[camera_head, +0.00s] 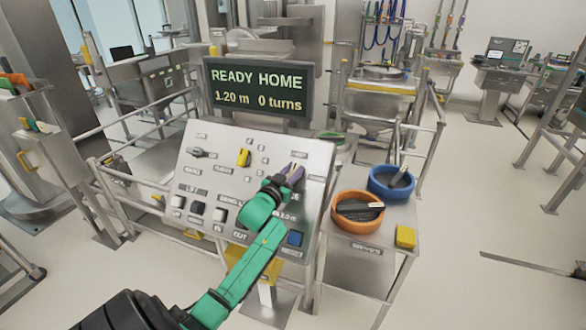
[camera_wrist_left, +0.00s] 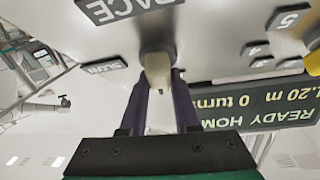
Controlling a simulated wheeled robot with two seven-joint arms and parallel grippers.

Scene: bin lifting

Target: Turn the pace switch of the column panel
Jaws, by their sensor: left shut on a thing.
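The column panel (camera_head: 318,160) is a tilted grey console with labelled switches and buttons. My left gripper (camera_head: 293,172) is at the panel's upper right, its purple fingers reaching the face. In the left wrist view, the pace switch (camera_wrist_left: 157,68), a pale knob on a dark round base, sits between the two fingers, and the gripper is shut on it. The PACE label (camera_wrist_left: 122,8) appears upside down beside it. In the head view my gripper and green arm hide the knob and part of the lower panel. My right gripper is not in view.
A display (camera_head: 258,90) above the panel reads "READY HOME, 1.20 m, 0 turns". A yellow switch (camera_head: 243,157) and a black knob (camera_head: 198,153) are to the left. An orange bowl (camera_head: 345,224), a blue bowl (camera_head: 376,186) and a yellow block (camera_head: 405,237) stand on the right table.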

